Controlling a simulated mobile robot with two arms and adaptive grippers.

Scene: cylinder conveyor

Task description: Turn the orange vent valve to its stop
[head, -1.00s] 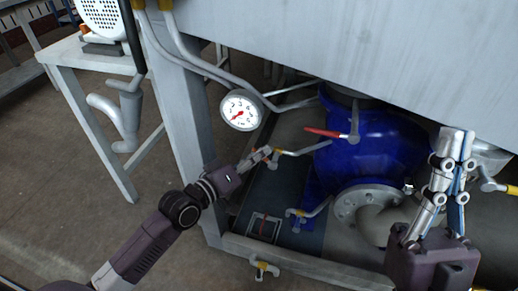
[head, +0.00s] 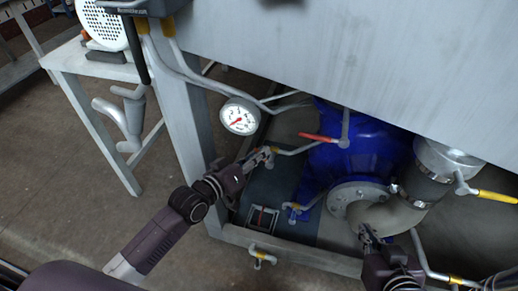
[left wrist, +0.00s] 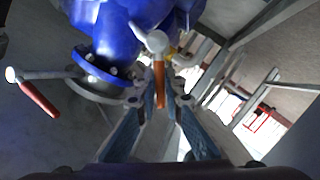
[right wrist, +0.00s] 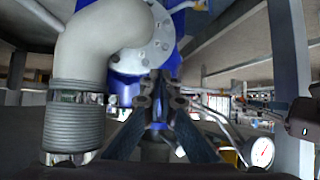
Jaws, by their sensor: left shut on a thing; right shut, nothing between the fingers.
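The orange vent valve handle (left wrist: 159,82) shows in the left wrist view, hanging from a pale metal knob (left wrist: 157,42) in front of the blue tank. My left gripper (left wrist: 160,97) is shut on this handle, with a finger on each side. In the head view my left gripper (head: 266,156) is at the left of the blue tank, at the end of a thin pipe; the fingers largely hide the handle there. My right gripper (head: 367,233) is shut and empty beside the grey elbow pipe; it also shows in the right wrist view (right wrist: 160,88).
A red-handled lever (head: 320,138) sits on the blue tank (head: 360,155), above my left gripper. A white gauge (head: 239,116) hangs to the left. The grey elbow pipe (head: 400,212), a yellow-handled valve (head: 497,197) and the lower frame rail (head: 300,253) crowd the right arm.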

